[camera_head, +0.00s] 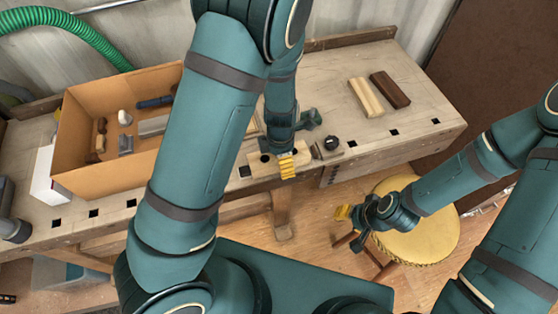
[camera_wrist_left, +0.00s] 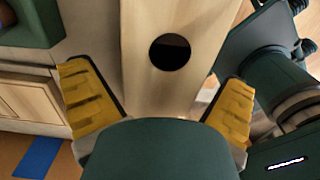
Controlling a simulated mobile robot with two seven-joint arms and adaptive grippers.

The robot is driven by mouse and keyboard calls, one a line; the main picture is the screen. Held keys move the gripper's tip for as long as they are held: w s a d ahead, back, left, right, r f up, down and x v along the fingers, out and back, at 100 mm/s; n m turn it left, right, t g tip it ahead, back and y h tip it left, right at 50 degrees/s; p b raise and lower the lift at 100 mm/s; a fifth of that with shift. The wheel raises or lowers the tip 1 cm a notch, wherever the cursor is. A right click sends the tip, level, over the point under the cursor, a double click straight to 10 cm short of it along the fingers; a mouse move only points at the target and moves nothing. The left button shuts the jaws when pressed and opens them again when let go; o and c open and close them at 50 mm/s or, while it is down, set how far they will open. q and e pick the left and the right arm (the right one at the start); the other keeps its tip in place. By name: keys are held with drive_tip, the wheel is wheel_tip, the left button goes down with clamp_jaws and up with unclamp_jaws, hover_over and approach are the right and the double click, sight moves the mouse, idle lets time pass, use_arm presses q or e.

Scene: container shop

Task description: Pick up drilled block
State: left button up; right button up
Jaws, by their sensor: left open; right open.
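The drilled block (camera_head: 258,170) is pale wood and lies near the front edge of the workbench, partly hidden by my left gripper (camera_head: 287,167). In the left wrist view the block (camera_wrist_left: 150,90) is a long pale piece with one round dark hole. It lies between the two yellow fingers of my left gripper (camera_wrist_left: 158,78), which are spread wide with a gap on each side. My right gripper (camera_head: 350,220) is open and empty, beside the round stool and away from the block.
A cardboard box (camera_head: 75,130) with several small parts stands on the left of the workbench (camera_head: 425,100). A pale strip (camera_head: 366,97) and a dark strip (camera_head: 390,90) lie at the back right. A small dark-knobbed item (camera_head: 328,147) sits close right of my left gripper. A yellow stool (camera_head: 430,235) stands in front.

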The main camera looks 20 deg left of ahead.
use_arm(q)
drive_tip(key=shift+f, duration=0.5)
drive_tip(key=c, duration=1.4)
drive_tip(key=shift+o, duration=0.2)
drive_tip(key=shift+r, duration=0.1)
